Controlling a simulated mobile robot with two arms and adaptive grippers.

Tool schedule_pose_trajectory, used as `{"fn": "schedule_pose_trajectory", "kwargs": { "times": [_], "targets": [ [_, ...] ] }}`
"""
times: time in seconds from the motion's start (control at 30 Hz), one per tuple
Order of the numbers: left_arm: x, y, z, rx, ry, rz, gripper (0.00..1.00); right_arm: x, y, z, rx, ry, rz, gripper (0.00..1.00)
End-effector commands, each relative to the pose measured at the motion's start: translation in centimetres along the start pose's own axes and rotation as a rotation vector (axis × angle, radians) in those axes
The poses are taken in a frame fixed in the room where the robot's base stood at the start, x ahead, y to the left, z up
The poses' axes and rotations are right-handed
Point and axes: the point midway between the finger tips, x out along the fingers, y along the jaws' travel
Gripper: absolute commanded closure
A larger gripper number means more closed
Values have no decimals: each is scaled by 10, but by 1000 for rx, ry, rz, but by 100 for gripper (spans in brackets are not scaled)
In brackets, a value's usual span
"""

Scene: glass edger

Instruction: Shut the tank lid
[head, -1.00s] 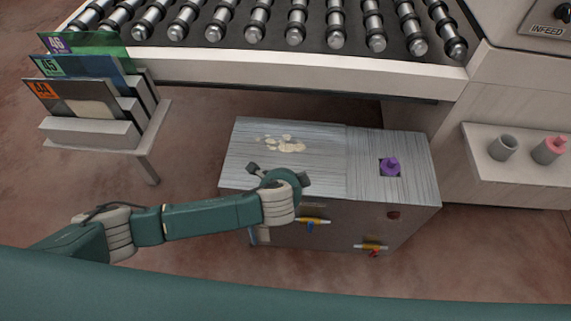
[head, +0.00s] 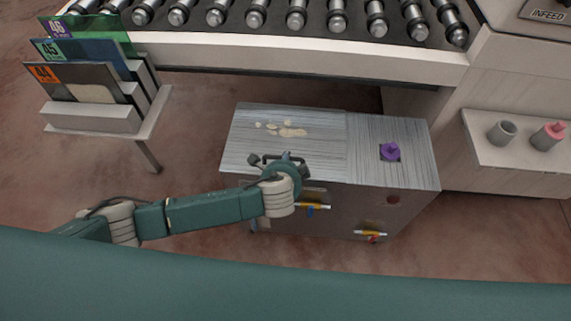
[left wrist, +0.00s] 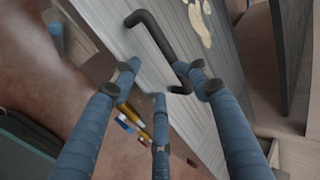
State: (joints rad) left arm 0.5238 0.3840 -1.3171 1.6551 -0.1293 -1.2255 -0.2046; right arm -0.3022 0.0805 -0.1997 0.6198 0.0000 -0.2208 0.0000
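The tank (head: 345,207) is a grey metal box in front of the roller table. Its brushed-metal lid (head: 245,140) covers the left part of the top and looks flat, with pale flakes on it; I see no gap from above. A dark bar handle (head: 270,157) is at the lid's front edge, and it shows larger in the left wrist view (left wrist: 160,40). My left gripper (head: 277,163) is at this handle. In the left wrist view its blue fingers (left wrist: 162,80) are spread, with the handle's near end close to the fingertips, not clasped. My right gripper is out of view.
A purple knob (head: 390,151) stands on the tank's right top. Yellow-handled valves (head: 313,206) stick out of its front. A roller conveyor (head: 300,45) runs behind. A rack of panels (head: 95,118) is at left, a shelf with a grey cup (head: 502,133) at right.

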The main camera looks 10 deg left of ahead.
Motion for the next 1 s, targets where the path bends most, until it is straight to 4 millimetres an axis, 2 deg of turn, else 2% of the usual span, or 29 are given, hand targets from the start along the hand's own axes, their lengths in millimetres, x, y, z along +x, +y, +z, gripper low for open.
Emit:
{"fn": "schedule_pose_trajectory", "kwargs": {
  "times": [0.03, 0.47, 0.63, 1.0],
  "targets": [
    [5, 11, 4, 6, -8, 19, 63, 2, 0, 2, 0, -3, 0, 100],
    [0, 11, 4, 4, -11, 20, 63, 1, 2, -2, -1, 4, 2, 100],
    [-23, 10, 4, 5, -9, 18, 63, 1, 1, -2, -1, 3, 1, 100],
    [-99, 0, 0, 2, -2, -3, 63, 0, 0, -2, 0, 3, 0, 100]
  ]
}}
